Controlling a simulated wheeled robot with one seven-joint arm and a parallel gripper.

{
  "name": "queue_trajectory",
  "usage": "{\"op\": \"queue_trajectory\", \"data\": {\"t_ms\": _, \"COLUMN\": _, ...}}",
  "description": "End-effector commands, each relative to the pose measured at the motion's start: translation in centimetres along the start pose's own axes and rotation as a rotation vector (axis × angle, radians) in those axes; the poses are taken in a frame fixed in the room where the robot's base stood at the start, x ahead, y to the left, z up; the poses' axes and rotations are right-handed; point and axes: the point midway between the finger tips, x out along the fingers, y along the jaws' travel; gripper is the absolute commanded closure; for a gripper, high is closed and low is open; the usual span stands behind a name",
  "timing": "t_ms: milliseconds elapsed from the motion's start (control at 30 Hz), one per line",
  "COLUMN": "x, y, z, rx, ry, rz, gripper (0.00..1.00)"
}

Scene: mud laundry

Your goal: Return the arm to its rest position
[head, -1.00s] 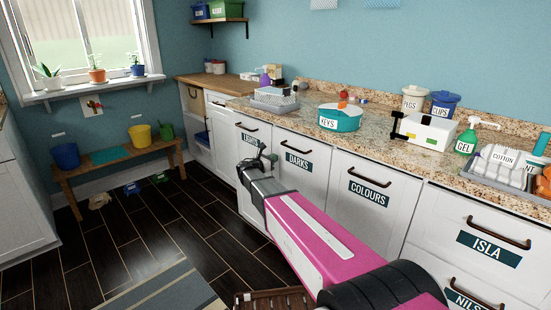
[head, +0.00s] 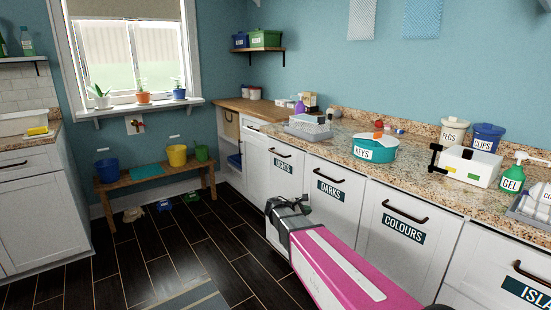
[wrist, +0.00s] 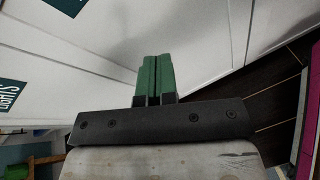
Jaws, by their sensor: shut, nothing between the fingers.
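My gripper (wrist: 154,78) shows in the wrist view as two green fingers pressed together, with nothing between them. In the head view my pink and grey arm reaches in from the lower right, and its end is in front of the white lower cabinets. The fingers cannot be made out clearly there. The wrist view shows white cabinet fronts beyond the fingers, with a green label (wrist: 12,93) at the left edge.
The lights door (head: 283,180), darks door (head: 328,205) and colours door (head: 402,235) stand close beside the arm. The granite counter (head: 340,142) above holds a keys tin (head: 375,150) and a white box (head: 468,166). A bench (head: 155,185) stands at the back. Dark floor (head: 190,250) is open at left.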

Motion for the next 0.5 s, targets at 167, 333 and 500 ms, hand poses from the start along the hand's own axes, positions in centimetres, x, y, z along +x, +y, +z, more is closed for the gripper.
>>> {"op": "queue_trajectory", "data": {"t_ms": 167, "x": 1.9, "y": -8.9, "z": 0.0, "rx": 0.362, "ry": 0.206, "rz": -0.245, "gripper": 1.0}}
{"op": "queue_trajectory", "data": {"t_ms": 333, "x": 1.7, "y": -16.0, "z": -0.7, "rx": 0.732, "ry": 0.354, "rz": -0.536, "gripper": 1.0}}
{"op": "queue_trajectory", "data": {"t_ms": 500, "x": -0.3, "y": -21.4, "z": -1.2, "rx": 1.083, "ry": 0.441, "rz": -0.858, "gripper": 1.0}}
